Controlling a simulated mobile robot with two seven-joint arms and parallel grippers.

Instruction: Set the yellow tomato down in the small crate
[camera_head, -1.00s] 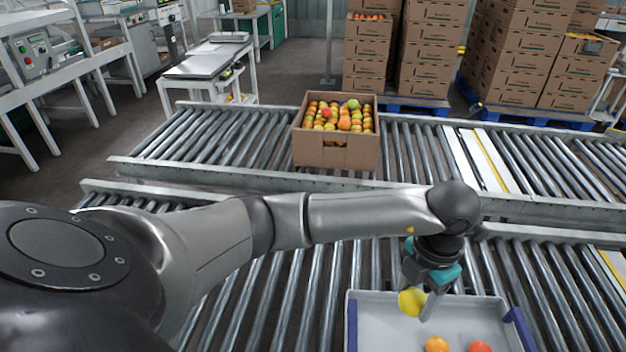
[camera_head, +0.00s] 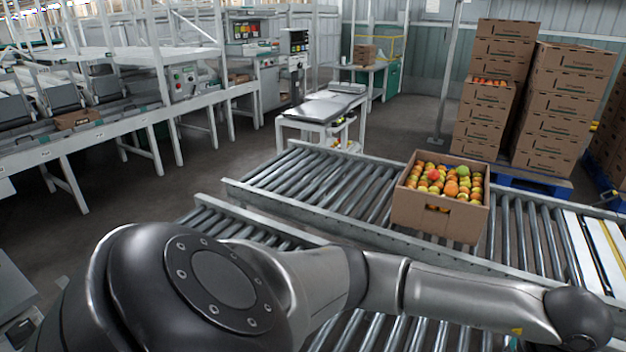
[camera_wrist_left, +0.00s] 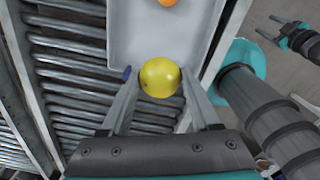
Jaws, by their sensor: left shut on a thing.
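In the left wrist view my left gripper (camera_wrist_left: 158,88) is shut on the yellow tomato (camera_wrist_left: 160,75), held between its two fingertips. The small crate (camera_wrist_left: 125,42), pale grey with a blue handle, lies below and beyond the tomato, which overlaps its near edge in this view. I cannot tell how high the tomato is above it. An orange tomato (camera_wrist_left: 167,2) lies in the crate at the top edge. In the head view only my left arm shows; its gripper and the crate are out of frame. My right gripper (camera_wrist_left: 265,25) shows at the upper right of the wrist view, fingers apart and empty.
The crate is by a roller conveyor (camera_wrist_left: 70,75). In the head view a cardboard box of mixed tomatoes (camera_head: 437,215) stands on the far conveyor (camera_head: 310,190). Stacked cartons (camera_head: 560,110) stand behind. A white-legged table (camera_head: 320,110) is beyond the conveyor.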

